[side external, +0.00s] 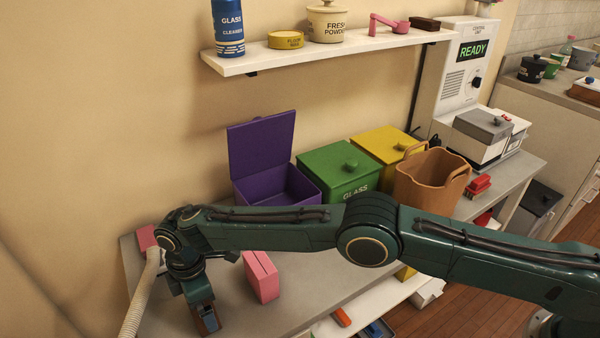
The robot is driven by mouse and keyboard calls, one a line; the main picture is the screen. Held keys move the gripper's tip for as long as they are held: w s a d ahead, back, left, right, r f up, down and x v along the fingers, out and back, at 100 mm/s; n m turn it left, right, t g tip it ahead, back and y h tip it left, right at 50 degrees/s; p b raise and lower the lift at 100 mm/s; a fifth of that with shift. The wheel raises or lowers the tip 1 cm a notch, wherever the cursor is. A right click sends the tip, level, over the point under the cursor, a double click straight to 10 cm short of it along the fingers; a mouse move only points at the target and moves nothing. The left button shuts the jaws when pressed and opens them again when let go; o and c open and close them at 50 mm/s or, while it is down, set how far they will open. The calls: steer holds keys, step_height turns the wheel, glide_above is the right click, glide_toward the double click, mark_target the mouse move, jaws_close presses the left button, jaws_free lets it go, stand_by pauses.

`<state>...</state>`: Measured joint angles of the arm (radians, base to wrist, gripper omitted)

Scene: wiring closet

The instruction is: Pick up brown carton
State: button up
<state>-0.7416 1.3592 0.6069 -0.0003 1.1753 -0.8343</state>
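My gripper (204,314) points down over the front left part of the grey bench. A small brown thing (209,319), which looks like the brown carton, shows right at the fingertips, mostly covered by the gripper. I cannot tell whether the fingers are closed on it or only around it.
A pink carton (262,279) stands just right of my gripper; another pink thing (147,237) and a pale hose (141,295) are to the left. Behind my arm are an open purple bin (262,150), green bin (338,172), yellow bin (385,145) and brown basket (428,183). A shelf (345,42) hangs above.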

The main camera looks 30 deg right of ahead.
steer(key=c, duration=0.9)
steer(key=shift+o, duration=0.2)
steer(key=shift+r, duration=0.1)
step_height(320, 180, up, 20)
stand_by(0.8)
